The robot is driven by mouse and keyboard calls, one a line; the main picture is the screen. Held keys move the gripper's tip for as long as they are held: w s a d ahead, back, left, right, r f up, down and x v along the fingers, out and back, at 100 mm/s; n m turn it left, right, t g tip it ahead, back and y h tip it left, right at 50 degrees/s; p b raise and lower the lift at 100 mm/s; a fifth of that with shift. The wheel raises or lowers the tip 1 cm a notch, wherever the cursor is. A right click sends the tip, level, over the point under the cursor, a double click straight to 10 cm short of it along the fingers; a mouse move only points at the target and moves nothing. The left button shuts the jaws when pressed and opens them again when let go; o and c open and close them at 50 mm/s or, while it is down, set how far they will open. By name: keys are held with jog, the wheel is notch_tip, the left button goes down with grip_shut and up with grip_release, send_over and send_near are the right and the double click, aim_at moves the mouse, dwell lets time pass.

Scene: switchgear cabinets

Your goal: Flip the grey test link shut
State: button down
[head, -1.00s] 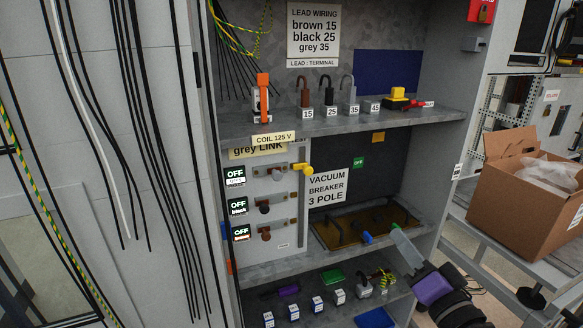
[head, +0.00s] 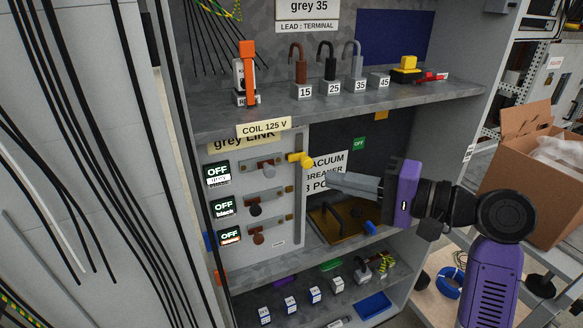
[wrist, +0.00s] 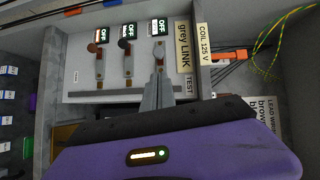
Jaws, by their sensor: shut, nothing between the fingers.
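The grey test link (head: 262,164) is the top one of three links on the white panel, below the "grey LINK" label (head: 240,142). The display beside it (head: 218,172) reads OFF. My gripper (head: 331,179) is shut and empty, to the right of the panel, in front of the breaker label. In the wrist view the grey link's knob (wrist: 159,52) shows just beyond the tips of my shut fingers (wrist: 158,88). The fingers hide the lower part of that link, and I cannot tell whether they touch it.
The black link (head: 256,209) and brown link (head: 259,239) sit below, with OFF displays. A yellow knob (head: 301,159) sticks out at the panel's upper right edge, close to my fingers. A shelf with numbered terminals (head: 305,92) runs above. A cardboard box (head: 530,185) stands at right.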

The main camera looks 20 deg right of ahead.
aim_at(271, 176)
jog(key=x, duration=1)
jog(key=shift+p, duration=0.4)
jog(key=shift+a, duration=0.1)
jog(key=shift+a+p, duration=0.8)
jog(key=shift+a, duration=1.25)
jog(key=shift+s+a, duration=0.1)
